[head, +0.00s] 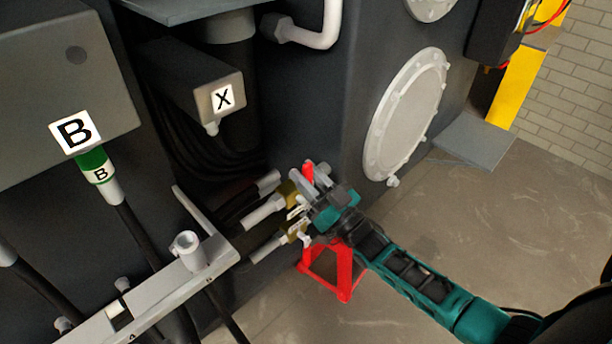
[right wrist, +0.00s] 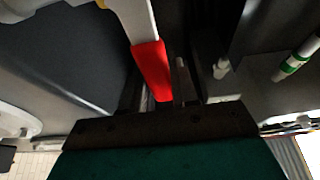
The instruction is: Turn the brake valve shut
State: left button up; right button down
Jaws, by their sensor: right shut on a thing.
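The brake valve has a red lever handle (head: 308,171), whose tip shows just above my right gripper in the head view. Brass-coloured fittings and pale pipe ends sit on the left of the gripper. My right gripper (head: 303,207) reaches in from the lower right and is shut on the handle. In the right wrist view, the red handle (right wrist: 152,72) hangs from a pale arm and runs down to the dark edge of my gripper. The fingertips are hidden there. The valve body is mostly covered by my gripper. My left gripper is not in view.
A red open frame (head: 344,271) stands below the gripper. A grey metal bracket (head: 150,290) and black hoses lie at left. A box marked X (head: 190,78) hangs above. A round bolted cover (head: 407,115) is on the chassis wall. The floor at right is mostly clear.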

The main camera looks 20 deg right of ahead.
jog(key=shift+d+h, duration=0.1)
jog(key=shift+h, duration=0.2)
jog(key=c, duration=0.9)
grip_release()
jog(key=shift+c, duration=0.2)
jog(key=v, duration=1.3)
